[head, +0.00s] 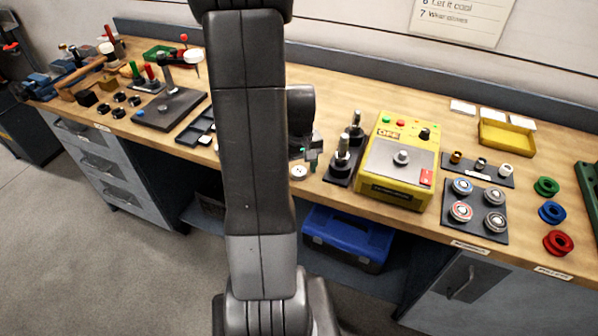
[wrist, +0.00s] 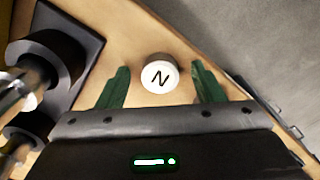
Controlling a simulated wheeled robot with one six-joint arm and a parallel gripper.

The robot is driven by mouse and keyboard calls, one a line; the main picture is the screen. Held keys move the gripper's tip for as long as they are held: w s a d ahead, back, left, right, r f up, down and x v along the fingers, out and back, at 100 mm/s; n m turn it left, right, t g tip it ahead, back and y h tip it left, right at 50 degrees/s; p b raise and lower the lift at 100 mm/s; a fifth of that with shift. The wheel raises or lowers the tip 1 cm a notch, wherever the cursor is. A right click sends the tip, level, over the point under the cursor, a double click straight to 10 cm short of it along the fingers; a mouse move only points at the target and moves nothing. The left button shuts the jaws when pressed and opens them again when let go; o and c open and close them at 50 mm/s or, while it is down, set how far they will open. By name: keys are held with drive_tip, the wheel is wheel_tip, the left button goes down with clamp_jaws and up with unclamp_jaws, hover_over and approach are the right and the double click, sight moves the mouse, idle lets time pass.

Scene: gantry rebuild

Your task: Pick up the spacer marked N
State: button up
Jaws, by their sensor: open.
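The spacer marked N (wrist: 159,76) is a short white cylinder with a black N on its top. It stands on the wooden bench top and lies between and just beyond the green fingers of my gripper (wrist: 160,88) in the wrist view. Both fingers are apart from it, with a gap on each side. In the head view a small white round spacer (head: 298,172) sits near the bench's front edge. My gripper (head: 312,160) is just beside it there, partly hidden behind my arm. My gripper is open and empty.
A dark plate with metal posts (head: 342,160) stands close to the right of the spacer in the head view, with a yellow machine (head: 398,165) beyond it. A dark tray (head: 197,128) lies to the left. The bench's front edge (wrist: 205,62) is close.

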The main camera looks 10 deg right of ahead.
drive_tip(key=shift+f, duration=0.1)
drive_tip(key=c, duration=1.1)
